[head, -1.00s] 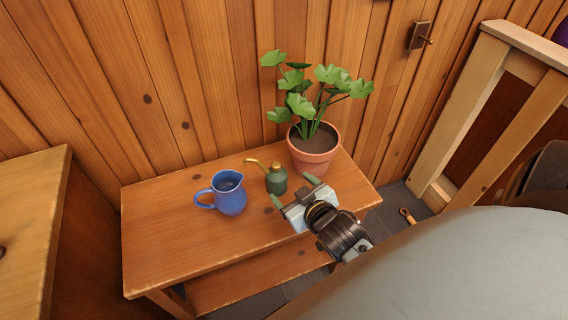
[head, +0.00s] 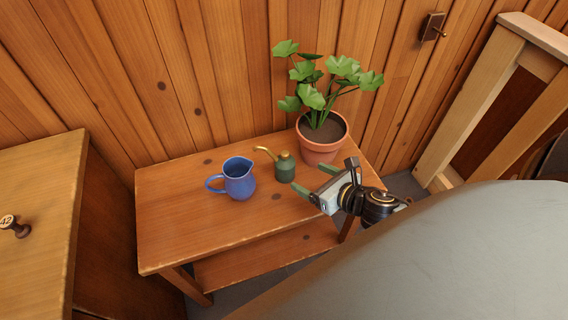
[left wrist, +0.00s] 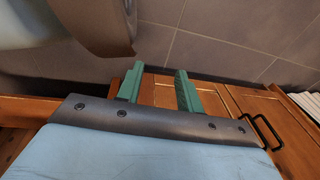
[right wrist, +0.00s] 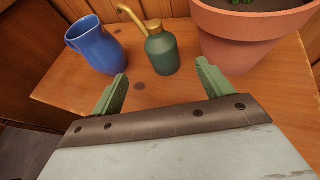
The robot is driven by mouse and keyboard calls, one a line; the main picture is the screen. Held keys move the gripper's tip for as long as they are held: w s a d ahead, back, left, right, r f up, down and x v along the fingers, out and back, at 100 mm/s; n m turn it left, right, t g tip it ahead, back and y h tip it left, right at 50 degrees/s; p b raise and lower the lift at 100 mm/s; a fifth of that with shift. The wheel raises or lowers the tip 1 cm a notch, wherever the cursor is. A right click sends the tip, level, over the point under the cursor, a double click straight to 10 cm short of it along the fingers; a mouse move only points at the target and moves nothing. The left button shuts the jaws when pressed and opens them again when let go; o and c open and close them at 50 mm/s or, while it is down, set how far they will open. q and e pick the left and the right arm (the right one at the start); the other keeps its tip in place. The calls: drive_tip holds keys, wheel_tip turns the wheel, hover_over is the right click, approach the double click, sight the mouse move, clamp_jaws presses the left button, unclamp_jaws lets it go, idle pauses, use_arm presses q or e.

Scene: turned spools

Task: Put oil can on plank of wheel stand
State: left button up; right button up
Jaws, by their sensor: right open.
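The oil can (head: 285,168) is small and dark green with a brass top and thin curved spout. It stands upright on the small wooden table, between the blue jug and the plant pot. It also shows in the right wrist view (right wrist: 162,54), beyond and between the fingertips. My right gripper (head: 312,179) is open and empty, in front of the can and apart from it. My left gripper (left wrist: 158,82) shows only in the left wrist view, open and empty, above a wooden cabinet. I cannot make out the wheel stand's plank for certain.
A blue jug (head: 239,180) stands left of the can. A terracotta pot (head: 318,152) with a leafy plant stands close on its right. The table (head: 190,225) has bare room at front left. A pale wooden frame (head: 470,90) stands at far right, a cabinet (head: 35,210) at left.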

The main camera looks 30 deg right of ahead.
sight(292, 168)
drive_tip(key=shift+w+f+n, duration=0.1)
drive_tip(key=shift+n, duration=0.2)
drive_tip(key=shift+w+f, duration=0.2)
drive_tip(key=shift+w, duration=0.15)
drive_tip(key=b+x, duration=0.1)
drive_tip(key=x, duration=0.5)
drive_tip(key=shift+w+b, duration=0.2)
drive_tip(key=shift+b, duration=0.15)
drive_tip(key=shift+r+b+x, duration=0.2)
drive_tip(key=shift+b+x, duration=0.55)
drive_tip(key=shift+x, duration=1.55)
use_arm(q)
drive_tip(key=w+d+r, duration=0.1)
drive_tip(key=w+r, duration=0.5)
drive_tip(key=w, duration=0.1)
drive_tip(key=shift+w+d+t, duration=0.15)
drive_tip(key=shift+w+t, duration=0.05)
drive_tip(key=shift+t, duration=0.2)
use_arm(e)
drive_tip(key=shift+w+f, duration=0.2)
drive_tip(key=shift+w, duration=0.5)
drive_tip(key=c, duration=1.3)
drive_tip(key=shift+c, duration=0.2)
drive_tip(key=shift+a+r, duration=0.1)
drive_tip(key=shift+r, duration=0.15)
